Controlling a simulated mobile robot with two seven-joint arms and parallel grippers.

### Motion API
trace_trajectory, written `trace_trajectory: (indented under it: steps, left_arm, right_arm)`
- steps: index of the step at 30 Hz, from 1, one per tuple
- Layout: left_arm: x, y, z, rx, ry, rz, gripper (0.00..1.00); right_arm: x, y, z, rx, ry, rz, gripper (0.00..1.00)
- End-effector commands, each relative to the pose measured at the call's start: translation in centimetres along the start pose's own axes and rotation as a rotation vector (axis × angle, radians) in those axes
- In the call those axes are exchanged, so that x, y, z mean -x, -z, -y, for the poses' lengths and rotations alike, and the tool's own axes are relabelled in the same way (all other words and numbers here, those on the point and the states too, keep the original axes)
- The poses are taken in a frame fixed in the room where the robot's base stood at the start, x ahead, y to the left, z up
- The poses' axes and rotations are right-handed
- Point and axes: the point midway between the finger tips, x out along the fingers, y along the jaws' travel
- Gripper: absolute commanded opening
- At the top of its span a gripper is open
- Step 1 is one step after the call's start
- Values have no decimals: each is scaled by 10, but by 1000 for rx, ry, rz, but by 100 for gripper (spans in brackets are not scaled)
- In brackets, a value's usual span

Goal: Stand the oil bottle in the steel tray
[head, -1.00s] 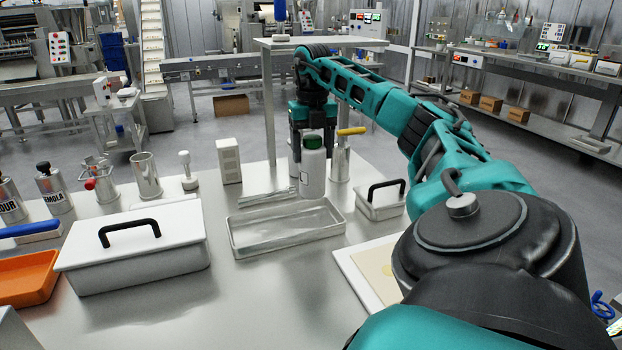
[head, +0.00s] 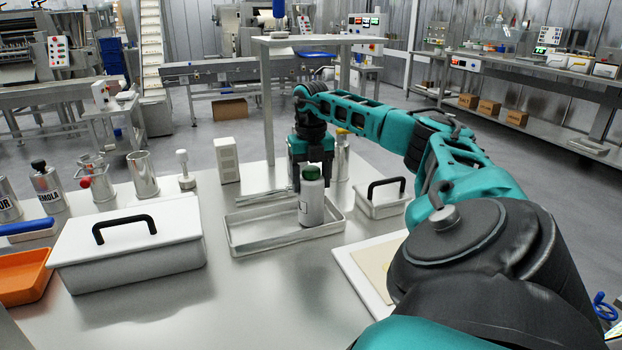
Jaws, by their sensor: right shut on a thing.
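The oil bottle (head: 312,208), pale with a dark green cap, is upright over the right part of the steel tray (head: 262,246). Its base shows inside the tray's rim, low to the tray floor; I cannot tell whether it touches. My right gripper (head: 311,176) reaches in from behind and is shut on the bottle near its top. The fingers are partly hidden by the bottle. My left gripper is out of view.
A lidded box (head: 388,203) with a black handle stands close right of the tray. A larger white lidded box (head: 130,262) is at left. A pale carton (head: 227,160) and a steel canister (head: 142,175) stand behind. Bare table lies in front of the tray.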

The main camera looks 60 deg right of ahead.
Motion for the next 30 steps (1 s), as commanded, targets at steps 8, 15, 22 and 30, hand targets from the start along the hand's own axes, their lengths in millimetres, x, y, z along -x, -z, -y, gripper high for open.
trace_trajectory:
  steps: [8,15,22,30]
  left_arm:
    - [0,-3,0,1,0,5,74]
    - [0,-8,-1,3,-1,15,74]
    - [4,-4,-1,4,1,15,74]
    - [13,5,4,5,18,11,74]
  right_arm:
    - [-2,0,0,0,0,-1,90]
    - [-1,0,0,0,0,-1,94]
    - [21,-1,-1,1,-2,3,94]
    - [81,-1,-1,1,-3,2,94]
